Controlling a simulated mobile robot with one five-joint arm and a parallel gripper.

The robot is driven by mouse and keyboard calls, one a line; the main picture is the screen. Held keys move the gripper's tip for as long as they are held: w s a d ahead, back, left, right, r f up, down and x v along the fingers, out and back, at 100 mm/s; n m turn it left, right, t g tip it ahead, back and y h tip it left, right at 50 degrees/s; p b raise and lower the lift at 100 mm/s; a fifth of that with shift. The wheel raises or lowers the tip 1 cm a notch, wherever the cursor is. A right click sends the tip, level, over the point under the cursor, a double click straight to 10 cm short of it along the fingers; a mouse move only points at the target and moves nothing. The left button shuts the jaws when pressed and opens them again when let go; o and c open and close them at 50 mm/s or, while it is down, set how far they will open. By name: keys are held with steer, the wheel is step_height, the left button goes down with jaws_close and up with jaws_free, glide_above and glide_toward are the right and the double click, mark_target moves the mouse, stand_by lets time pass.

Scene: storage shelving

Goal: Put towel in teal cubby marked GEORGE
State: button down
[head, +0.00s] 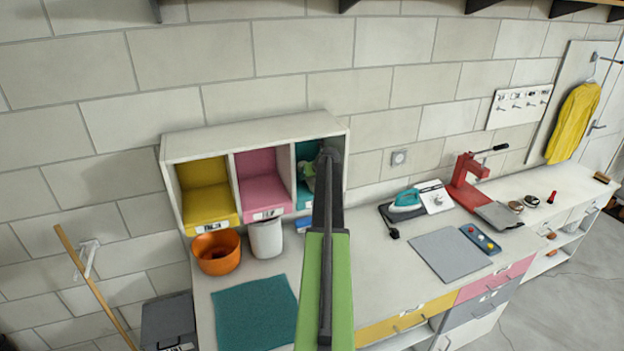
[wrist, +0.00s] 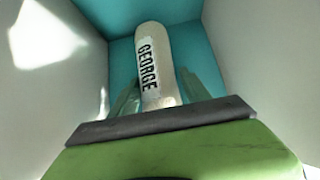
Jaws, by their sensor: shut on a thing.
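The rolled towel (wrist: 154,62) is pale cream with a white strip reading GEORGE in black. In the wrist view it stands up between the two greenish fingers of my gripper (wrist: 160,92), which is shut on it. Teal walls (wrist: 213,50) are behind and above it, with pale side panels left and right. In the head view my gripper (head: 311,175) is inside the teal cubby (head: 303,199), the rightmost of three. My arm hides much of that cubby and its front label. The towel is mostly hidden there; I cannot tell whether it touches the cubby floor.
The yellow cubby (head: 205,172) and pink cubby (head: 258,165) are to the left. An orange pot (head: 217,252) and a white cup (head: 266,238) stand below them. A teal mat (head: 254,312) lies on the counter. An iron (head: 405,201) and red press (head: 466,178) are to the right.

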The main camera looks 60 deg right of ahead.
steer(key=shift+s+r, duration=0.15)
steer(key=c, duration=0.9)
jaws_free()
steer(key=shift+f, duration=0.25)
steer(key=shift+c, duration=0.2)
steer(key=o, duration=0.4)
steer(key=shift+r, duration=0.1)
steer(key=shift+o, duration=0.2)
steer(key=shift+r, duration=0.2)
steer(key=p+v, duration=0.2)
steer(key=v, duration=0.1)
steer(key=shift+r+p, duration=0.25)
steer(key=shift+p, duration=0.15)
steer(key=s+a, duration=0.7)
steer(key=s, duration=0.2)
steer(key=shift+s+a+f+b, duration=0.15)
steer(key=shift+s+f+b, duration=0.15)
steer(key=shift+s+f, duration=0.05)
